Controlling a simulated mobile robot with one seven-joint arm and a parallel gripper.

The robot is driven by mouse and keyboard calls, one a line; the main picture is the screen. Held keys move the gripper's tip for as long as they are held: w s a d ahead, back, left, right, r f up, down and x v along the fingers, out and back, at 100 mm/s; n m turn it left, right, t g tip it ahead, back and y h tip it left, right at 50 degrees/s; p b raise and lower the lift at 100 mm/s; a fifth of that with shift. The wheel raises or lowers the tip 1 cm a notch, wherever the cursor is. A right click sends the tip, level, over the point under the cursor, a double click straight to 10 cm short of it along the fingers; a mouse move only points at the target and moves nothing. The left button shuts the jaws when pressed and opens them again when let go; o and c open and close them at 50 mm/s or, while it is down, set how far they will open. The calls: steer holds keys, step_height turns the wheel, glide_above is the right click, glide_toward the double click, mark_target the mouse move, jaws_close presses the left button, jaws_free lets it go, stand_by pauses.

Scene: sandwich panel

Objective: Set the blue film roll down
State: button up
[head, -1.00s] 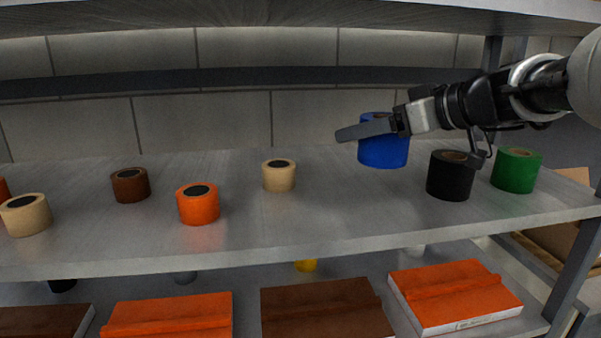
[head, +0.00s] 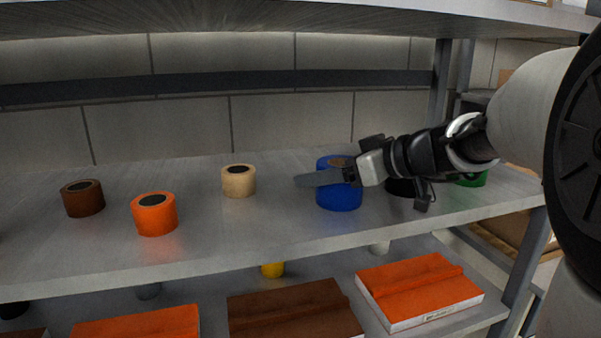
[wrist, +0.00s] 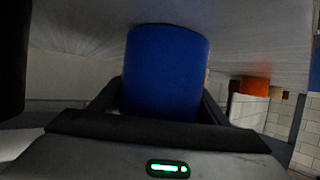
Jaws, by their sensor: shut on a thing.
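The blue film roll (head: 338,196) is upright at the shelf surface, right of the beige roll, in the head view. I cannot tell for sure whether its base touches the shelf. My gripper (head: 325,177) comes from the right and is shut on the blue roll, with one finger showing across its front. In the wrist view the blue roll (wrist: 166,70) fills the middle between my two fingers (wrist: 165,105). The roll's far side is hidden.
The grey shelf (head: 265,225) also bears a beige roll (head: 238,182), an orange roll (head: 154,215) and a brown roll (head: 82,199) on the left. A black roll (head: 402,187) and a green roll (head: 472,180) are partly hidden behind my arm.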

steer(key=o, duration=1.2)
steer(key=shift+o, duration=0.2)
steer(key=shift+r, duration=0.1)
steer(key=v, duration=1.2)
